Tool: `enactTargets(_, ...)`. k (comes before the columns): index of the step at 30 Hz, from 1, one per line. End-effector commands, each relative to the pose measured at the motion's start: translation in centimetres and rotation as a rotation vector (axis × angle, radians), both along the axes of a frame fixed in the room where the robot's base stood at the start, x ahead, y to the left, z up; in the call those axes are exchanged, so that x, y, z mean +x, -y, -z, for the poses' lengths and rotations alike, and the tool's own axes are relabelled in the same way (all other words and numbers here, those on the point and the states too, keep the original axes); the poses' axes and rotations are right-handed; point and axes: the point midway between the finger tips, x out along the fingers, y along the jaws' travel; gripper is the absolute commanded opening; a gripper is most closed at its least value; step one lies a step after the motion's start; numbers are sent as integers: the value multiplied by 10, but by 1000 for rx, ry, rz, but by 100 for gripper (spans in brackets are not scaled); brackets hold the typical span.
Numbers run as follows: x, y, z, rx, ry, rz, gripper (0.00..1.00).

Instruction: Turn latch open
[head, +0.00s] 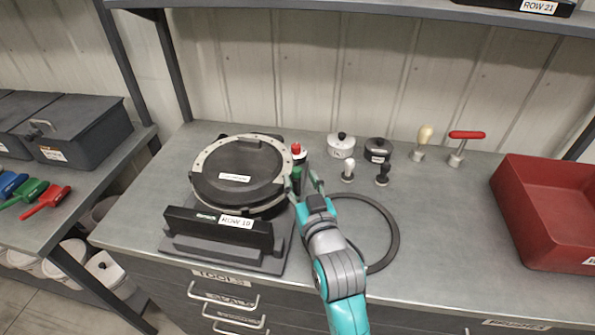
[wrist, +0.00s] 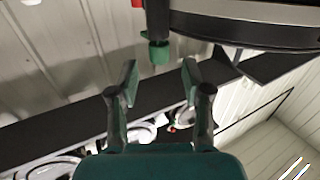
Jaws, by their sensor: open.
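The seed meter (head: 240,165) is a dark round drum with a pale rim, standing on a dark base on the bench. At its right edge is a latch-like post with a red and white top (head: 297,150) and a green part (head: 296,172). In the wrist view the green end (wrist: 158,54) hangs beside the dark drum edge (wrist: 240,32). My gripper (head: 304,181) is at the drum's right side, close to the green part. In the wrist view its fingers (wrist: 158,78) are apart, with the green end beyond the gap between them. No contact shows.
A ROW 10 bar (head: 190,222) lies in front of the drum. A dark ring (head: 392,240) lies right of my arm. Two lidded pots (head: 341,146) and several small handled tools (head: 465,137) stand behind. A red bin (head: 550,205) is at the right.

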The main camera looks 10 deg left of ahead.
Motion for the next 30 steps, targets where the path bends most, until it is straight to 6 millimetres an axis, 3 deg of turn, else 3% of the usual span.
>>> enactTargets(6, -40, 18, 1, -1, -3, 0, 49)
enactTargets(12, -63, 28, 1, -1, -2, 0, 49)
enactTargets(30, -72, 32, 0, 0, -1, 0, 49)
